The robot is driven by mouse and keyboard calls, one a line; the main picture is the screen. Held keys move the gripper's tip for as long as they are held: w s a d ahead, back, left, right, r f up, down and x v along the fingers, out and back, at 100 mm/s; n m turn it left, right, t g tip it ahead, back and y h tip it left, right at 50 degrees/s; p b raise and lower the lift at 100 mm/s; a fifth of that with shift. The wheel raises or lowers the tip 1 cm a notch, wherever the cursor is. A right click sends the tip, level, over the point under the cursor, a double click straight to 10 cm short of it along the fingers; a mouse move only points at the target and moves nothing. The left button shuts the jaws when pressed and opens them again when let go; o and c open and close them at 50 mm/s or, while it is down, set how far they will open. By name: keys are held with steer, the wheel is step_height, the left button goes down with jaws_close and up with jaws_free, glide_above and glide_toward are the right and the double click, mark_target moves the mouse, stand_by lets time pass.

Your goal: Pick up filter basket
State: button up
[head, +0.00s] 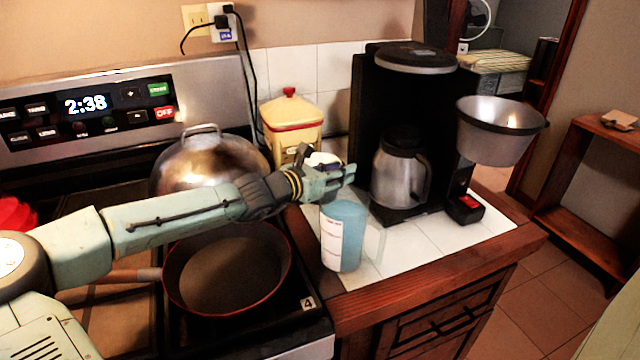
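The filter basket (497,138) is a silver cone with a wide dark rim. It shows at the right of the black coffee maker (366,115), above a small black part with a red switch; I cannot tell what supports it. My gripper (350,172) is left of the coffee maker, in front of the counter's back corner, well left of the basket and apart from it in the picture. Its fingers point right. They are small and seen from the side, so their opening is unclear. A steel carafe (390,178) stands in the coffee maker.
A blue measuring cup (343,236) stands on the white tiles below my gripper. A red-rimmed pan (228,270) and a domed steel lid (205,165) are on the stove under and behind my arm. A yellow canister (291,125) stands behind. Tiles right of the cup are clear.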

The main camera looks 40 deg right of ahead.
steer(key=shift+c, duration=0.4)
jaws_close()
